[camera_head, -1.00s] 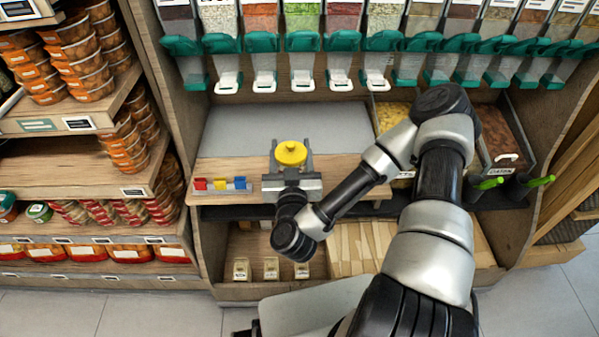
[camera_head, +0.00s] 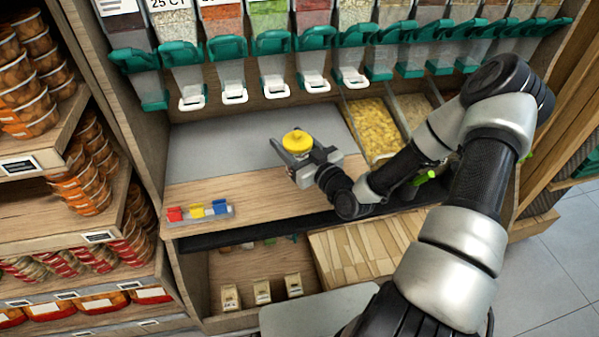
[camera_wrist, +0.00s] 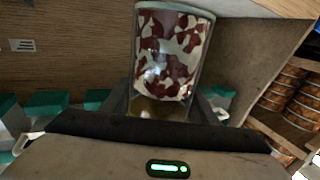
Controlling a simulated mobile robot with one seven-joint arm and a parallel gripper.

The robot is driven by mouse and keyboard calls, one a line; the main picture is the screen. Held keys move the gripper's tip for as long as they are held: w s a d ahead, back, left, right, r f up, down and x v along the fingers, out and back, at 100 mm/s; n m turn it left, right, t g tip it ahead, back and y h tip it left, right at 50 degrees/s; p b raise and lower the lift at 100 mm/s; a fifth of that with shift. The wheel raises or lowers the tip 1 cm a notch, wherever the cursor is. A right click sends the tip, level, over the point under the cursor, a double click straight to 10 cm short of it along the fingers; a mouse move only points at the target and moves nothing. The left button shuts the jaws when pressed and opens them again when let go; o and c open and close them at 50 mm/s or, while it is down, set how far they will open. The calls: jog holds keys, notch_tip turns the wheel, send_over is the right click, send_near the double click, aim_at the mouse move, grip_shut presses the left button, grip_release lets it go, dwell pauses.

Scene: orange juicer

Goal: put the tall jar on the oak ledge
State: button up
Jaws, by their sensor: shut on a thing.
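The tall jar shows its yellow lid (camera_head: 297,140) in the head view, over the line where the grey surface meets the oak ledge (camera_head: 262,192). In the wrist view the jar (camera_wrist: 168,55) is clear glass with dark red and white contents. My gripper (camera_head: 297,152) is shut on the jar, with a finger on each side of it. The arm reaches in from the right. The jar's lower part is hidden in the head view, so I cannot tell whether its base touches anything.
A small rack with red, yellow and blue clips (camera_head: 200,211) stands at the ledge's left end. Dispensers with teal handles (camera_head: 275,42) hang above the back. A bin of yellow pieces (camera_head: 374,128) lies to the right. The ledge between rack and gripper is bare.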

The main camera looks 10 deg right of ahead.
jog(key=shift+a+f+b, duration=0.1)
jog(key=shift+f+b, duration=0.45)
jog(key=shift+f, duration=3)
jog(key=shift+f, duration=0.15)
jog(key=o, duration=1.1)
jog(key=shift+o, duration=0.2)
jog(key=shift+r, duration=0.25)
jog(key=v, duration=1.2)
jog(key=shift+f, duration=0.1)
